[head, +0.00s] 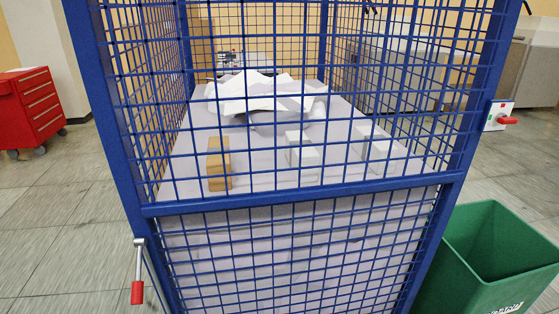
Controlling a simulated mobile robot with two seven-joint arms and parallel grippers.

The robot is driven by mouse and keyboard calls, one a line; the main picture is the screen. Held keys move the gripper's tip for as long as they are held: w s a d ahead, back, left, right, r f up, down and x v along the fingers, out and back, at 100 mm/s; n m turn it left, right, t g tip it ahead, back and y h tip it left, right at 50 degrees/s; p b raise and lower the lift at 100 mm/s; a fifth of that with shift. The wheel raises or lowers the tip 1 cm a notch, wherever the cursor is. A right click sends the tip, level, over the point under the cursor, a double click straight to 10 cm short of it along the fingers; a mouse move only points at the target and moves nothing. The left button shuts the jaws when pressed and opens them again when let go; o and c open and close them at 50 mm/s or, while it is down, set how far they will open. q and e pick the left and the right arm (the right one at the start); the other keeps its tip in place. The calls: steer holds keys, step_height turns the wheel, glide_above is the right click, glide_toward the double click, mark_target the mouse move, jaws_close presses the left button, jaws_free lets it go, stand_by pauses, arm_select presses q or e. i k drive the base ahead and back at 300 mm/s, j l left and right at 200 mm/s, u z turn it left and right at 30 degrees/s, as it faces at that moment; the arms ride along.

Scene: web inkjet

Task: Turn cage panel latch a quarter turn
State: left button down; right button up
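A blue wire-mesh cage panel (300,196) fills the middle of the head view. At the lower left of its frame, a silver lever with a red grip (137,291) hangs down from a pivot beside the left post. It looks like the panel latch, and its handle points nearly straight down. Neither of my grippers is in view, and nothing touches the lever.
Behind the mesh, a pale table holds crumpled white sheets (262,92), a tan block (219,164) and white blocks (301,149). A green bin (490,262) stands right of the cage. A red drawer cabinet (35,105) is at far left. The floor left of the cage is clear.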

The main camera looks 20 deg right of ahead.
mark_target(501, 118)
steer(key=z, duration=1.75)
